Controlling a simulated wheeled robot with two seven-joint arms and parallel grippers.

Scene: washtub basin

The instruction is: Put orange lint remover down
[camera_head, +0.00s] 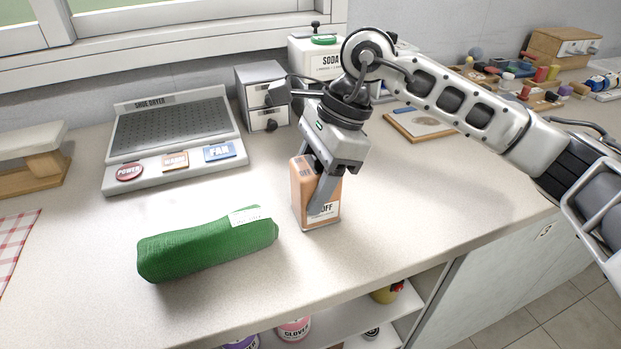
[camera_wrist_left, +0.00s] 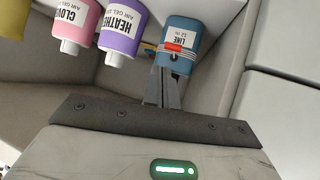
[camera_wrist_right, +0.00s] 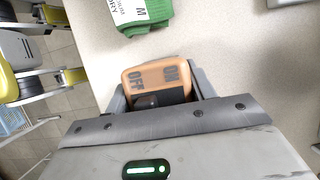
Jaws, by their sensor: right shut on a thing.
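The orange lint remover (camera_head: 301,196) is a small upright box with a white label, at the middle of the counter (camera_head: 400,200). My right gripper (camera_head: 322,190) points down and has its fingers around the box's sides. In the right wrist view the lint remover (camera_wrist_right: 158,80) shows its top with ON and OFF marks, between the fingers of my right gripper (camera_wrist_right: 155,95). Its base appears to be at the counter top; I cannot tell whether it touches.
A green rolled cloth (camera_head: 208,243) lies left of the lint remover. A shoe dryer (camera_head: 172,140) and a small drawer unit (camera_head: 262,97) stand behind. Below the counter, a shelf (camera_head: 330,318) holds bottles. The counter right of the box is clear.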

